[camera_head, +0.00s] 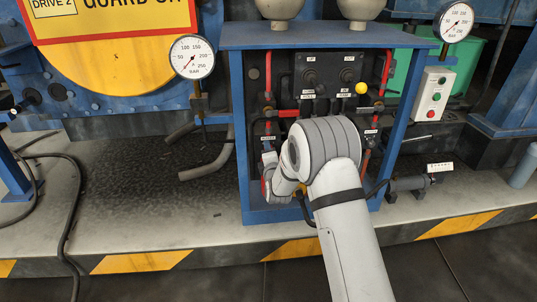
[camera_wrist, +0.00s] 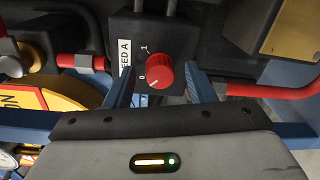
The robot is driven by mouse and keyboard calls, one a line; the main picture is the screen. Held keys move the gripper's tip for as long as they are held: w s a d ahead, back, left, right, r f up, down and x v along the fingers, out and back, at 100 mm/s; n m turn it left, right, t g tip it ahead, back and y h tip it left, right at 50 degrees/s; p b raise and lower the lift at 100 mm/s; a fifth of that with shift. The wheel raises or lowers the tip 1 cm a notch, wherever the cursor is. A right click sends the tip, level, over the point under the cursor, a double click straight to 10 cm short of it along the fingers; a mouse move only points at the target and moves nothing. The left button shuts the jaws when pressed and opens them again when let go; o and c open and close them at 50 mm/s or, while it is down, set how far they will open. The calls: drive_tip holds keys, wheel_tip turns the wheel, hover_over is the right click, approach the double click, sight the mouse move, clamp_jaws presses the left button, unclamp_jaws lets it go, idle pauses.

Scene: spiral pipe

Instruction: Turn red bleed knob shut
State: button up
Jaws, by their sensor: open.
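The red bleed knob (camera_wrist: 159,74) is on a dark box in the wrist view, beside a white label ending in "EED A". The marks 0 and 1 show to its left. A pale line on the knob's face appears to point down and left, near the 0. My gripper (camera_wrist: 158,69) is open, with one blue-grey finger on each side of the knob. Gaps show between the fingers and the knob's sides, and I cannot tell whether the fingertips reach past its face. In the head view my arm hides the fingertips.
The blue-framed cabinet (camera_head: 240,120) holds red pipes (camera_head: 268,75), black valves and a yellow ball knob (camera_head: 361,88). A red pipe (camera_wrist: 275,91) runs right of the knob in the wrist view. A bent grey pipe (camera_head: 212,165) stands left of the cabinet.

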drive_tip(key=p+v, duration=0.2)
drive_tip(key=v, duration=0.5)
drive_tip(key=shift+s, duration=0.4)
drive_tip(key=shift+d+r, duration=0.1)
drive_tip(key=shift+d, duration=0.05)
drive_tip(key=s+d+r+m+g+h+p, duration=0.1)
drive_tip(key=s+d+r+m+g+p, duration=0.1)
drive_tip(key=s+d+r+m+p, duration=0.5)
drive_tip(key=s+d+r+g+p, duration=0.1)
drive_tip(key=r+g+p, duration=0.2)
drive_tip(key=r+p, duration=0.55)
drive_tip(key=s+d+r+m+g+h+p, duration=0.15)
drive_tip(key=s+d+r+m+p, duration=0.25)
drive_tip(key=r, duration=0.8)
drive_tip(key=s+d+r+m+g+p, duration=0.2)
drive_tip(key=s+r+m+p, duration=0.2)
drive_tip(key=s, duration=0.5)
drive_tip(key=s+d+r+m+g+p, duration=0.3)
drive_tip(key=s+r+m+p, duration=0.1)
drive_tip(key=s+r, duration=0.4)
drive_tip(key=s+d+r+m+g+h+p, duration=0.1)
drive_tip(key=s+d+r+m+g+p, duration=0.2)
drive_tip(key=s, duration=0.7)
wheel_tip(320, 180, up, 3)
drive_tip(key=p, duration=0.3)
drive_tip(key=shift+d+m, duration=0.2)
drive_tip(key=shift+m, duration=0.2)
drive_tip(key=shift+s+f, duration=0.1)
drive_tip(key=shift+c, duration=0.4)
